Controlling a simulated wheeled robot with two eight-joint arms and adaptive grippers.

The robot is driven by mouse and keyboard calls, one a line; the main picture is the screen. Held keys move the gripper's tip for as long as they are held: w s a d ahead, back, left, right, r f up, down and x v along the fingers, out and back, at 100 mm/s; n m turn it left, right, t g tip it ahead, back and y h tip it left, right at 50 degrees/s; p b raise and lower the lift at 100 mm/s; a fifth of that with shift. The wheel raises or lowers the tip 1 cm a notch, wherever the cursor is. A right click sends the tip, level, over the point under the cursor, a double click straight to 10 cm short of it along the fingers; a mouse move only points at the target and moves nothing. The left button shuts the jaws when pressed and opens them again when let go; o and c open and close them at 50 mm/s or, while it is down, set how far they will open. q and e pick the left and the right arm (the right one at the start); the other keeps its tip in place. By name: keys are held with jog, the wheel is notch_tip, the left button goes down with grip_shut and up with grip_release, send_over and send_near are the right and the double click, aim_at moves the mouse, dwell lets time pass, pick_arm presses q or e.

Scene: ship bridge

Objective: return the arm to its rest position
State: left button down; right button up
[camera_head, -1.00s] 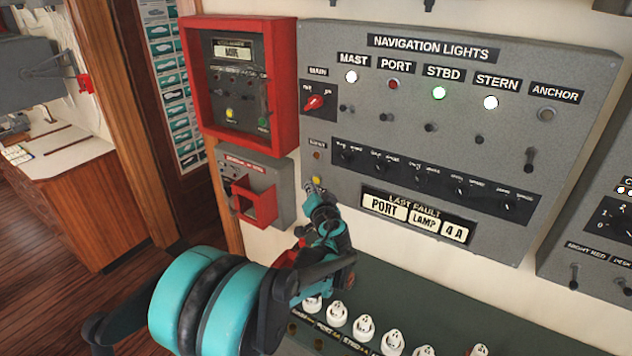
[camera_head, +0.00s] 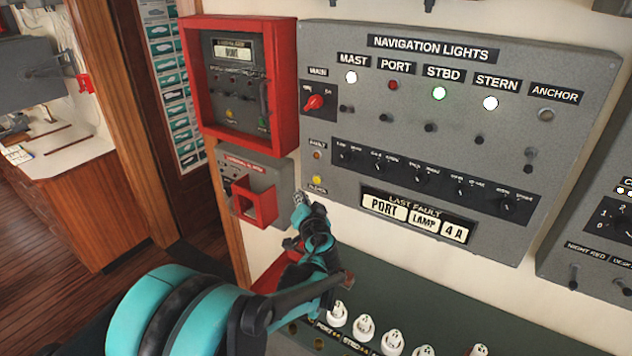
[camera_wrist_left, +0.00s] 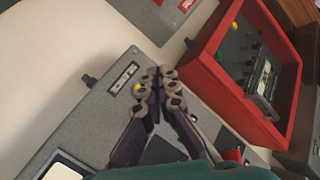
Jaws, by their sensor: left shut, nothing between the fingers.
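My left arm comes in from the lower left in the head view, in teal and black. Its gripper (camera_head: 299,199) is shut and empty, just left of the lower left corner of the grey navigation lights panel (camera_head: 340,207). The yellow button (camera_head: 317,180) on that panel shows just above and right of the fingertips, apart from them in the picture. In the left wrist view the closed fingers (camera_wrist_left: 158,82) point away from the camera, and a bit of yellow shows beside them. My right gripper is in neither view.
A red-framed box (camera_head: 291,85) and a grey box with a red guard (camera_head: 262,204) sit left of the panel. White knobs (camera_head: 363,327) stand on a green ledge below the arm. Open floor (camera_head: 35,290) lies at the left.

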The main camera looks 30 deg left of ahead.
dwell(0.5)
pick_arm(q)
jog(key=s+d+f+g+h+b, duration=0.1)
jog(key=s+d+f+h+b, duration=0.1)
jog(key=s+d+f, duration=0.4)
jog(key=s+d+f+g+h+b, duration=0.2)
jog(key=s+d+f+h, duration=0.3)
jog(key=s+d, duration=0.3)
jog(key=s+d+f+g+h+b, duration=0.2)
jog(key=s+d+f, duration=0.4)
jog(key=s, duration=0.6)
jog(key=shift+s+d+f+m+h+b, duration=0.35)
jog(key=shift+f+h+b, duration=0.25)
jog(key=shift+h+b, duration=0.45)
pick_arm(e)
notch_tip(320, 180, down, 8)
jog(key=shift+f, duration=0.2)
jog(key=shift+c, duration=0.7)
